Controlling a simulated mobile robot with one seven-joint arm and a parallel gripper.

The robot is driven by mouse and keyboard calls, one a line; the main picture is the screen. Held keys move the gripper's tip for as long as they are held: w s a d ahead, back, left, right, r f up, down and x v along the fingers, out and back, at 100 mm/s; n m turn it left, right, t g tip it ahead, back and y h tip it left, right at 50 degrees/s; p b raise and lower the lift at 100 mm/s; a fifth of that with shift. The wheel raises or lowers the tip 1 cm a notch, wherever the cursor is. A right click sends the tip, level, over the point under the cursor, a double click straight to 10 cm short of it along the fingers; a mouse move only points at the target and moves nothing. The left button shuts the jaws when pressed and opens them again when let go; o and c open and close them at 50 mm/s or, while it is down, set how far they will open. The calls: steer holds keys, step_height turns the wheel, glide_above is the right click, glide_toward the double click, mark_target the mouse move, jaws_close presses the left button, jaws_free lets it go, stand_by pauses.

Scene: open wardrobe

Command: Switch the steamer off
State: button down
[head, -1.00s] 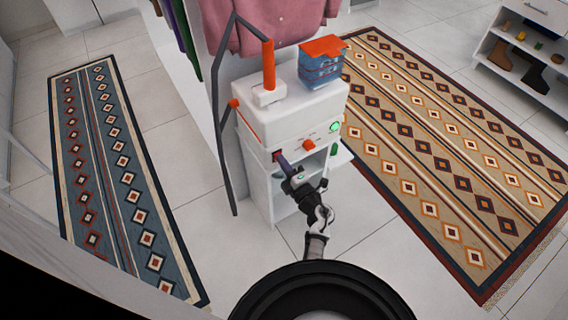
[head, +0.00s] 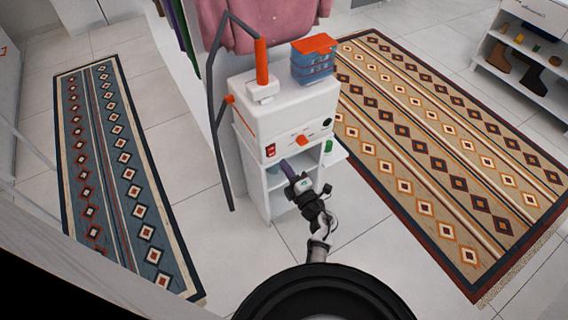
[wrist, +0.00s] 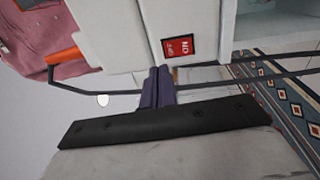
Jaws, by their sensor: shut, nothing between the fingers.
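The steamer (head: 285,110) is a white box with an orange-lidded blue tank (head: 314,62) and an upright orange pole on top. Its red switch (head: 270,150) is at the lower left of the front face; it also shows in the wrist view (wrist: 178,46), with marks too small to read surely. An orange knob (head: 303,140) and a dark round indicator (head: 327,122) are farther right. My gripper (head: 287,166) is shut and empty, just below and right of the switch, apart from it. Its purple fingers (wrist: 158,87) are together in the wrist view.
The steamer stands on a white shelf unit (head: 256,187) beside the wardrobe. A pink shirt (head: 262,22) hangs behind it. A dark hose (head: 216,130) runs down its left side.

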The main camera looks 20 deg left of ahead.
steer(key=r+v, duration=0.1)
steer(key=v, duration=0.6)
steer(key=shift+s+d+r+b, duration=0.2)
steer(key=shift+d+r+b, duration=0.1)
steer(key=shift+b, duration=0.15)
